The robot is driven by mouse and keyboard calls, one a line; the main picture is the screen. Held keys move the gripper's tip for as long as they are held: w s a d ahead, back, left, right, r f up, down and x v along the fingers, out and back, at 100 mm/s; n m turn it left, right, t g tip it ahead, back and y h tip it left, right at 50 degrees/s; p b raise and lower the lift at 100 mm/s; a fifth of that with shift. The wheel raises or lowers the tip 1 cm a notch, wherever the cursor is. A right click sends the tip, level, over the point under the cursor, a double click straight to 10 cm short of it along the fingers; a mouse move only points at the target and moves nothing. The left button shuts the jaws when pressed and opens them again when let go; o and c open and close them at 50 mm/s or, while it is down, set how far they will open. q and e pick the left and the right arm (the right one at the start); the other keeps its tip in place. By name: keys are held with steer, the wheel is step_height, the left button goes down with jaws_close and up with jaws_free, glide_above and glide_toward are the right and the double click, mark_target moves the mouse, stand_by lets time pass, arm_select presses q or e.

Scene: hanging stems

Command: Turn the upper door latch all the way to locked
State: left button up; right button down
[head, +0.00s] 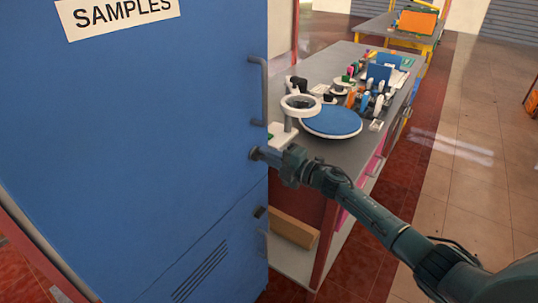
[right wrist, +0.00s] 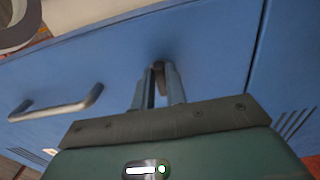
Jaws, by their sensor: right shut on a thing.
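A blue cabinet (head: 150,130) with a SAMPLES label fills the left of the head view. Its upper door has a grey bar handle (head: 264,92), and the upper latch (head: 254,153) sits below that handle near the door's right edge. My right gripper (head: 264,154) reaches in from the right and is shut on the upper latch. In the right wrist view the grey latch (right wrist: 160,72) shows between the two fingers (right wrist: 159,88). The fingers partly hide it, so its exact angle is hard to tell. My left gripper is not in view.
A lower latch (head: 260,212) and a lower handle (head: 263,243) are on the door below. A grey bench (head: 345,160) with a round blue-topped disc (head: 331,121), a ring-shaped stand (head: 301,105) and several small items stands close to the right. The tiled floor (head: 480,170) beyond is clear.

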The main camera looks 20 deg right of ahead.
stand_by(0.3)
steer(key=c, duration=1.4)
jaws_free()
steer(key=shift+c, duration=0.2)
steer(key=shift+s+d, duration=0.1)
steer(key=b+v, duration=0.1)
steer(key=v, duration=1.2)
steer(key=shift+b, duration=0.35)
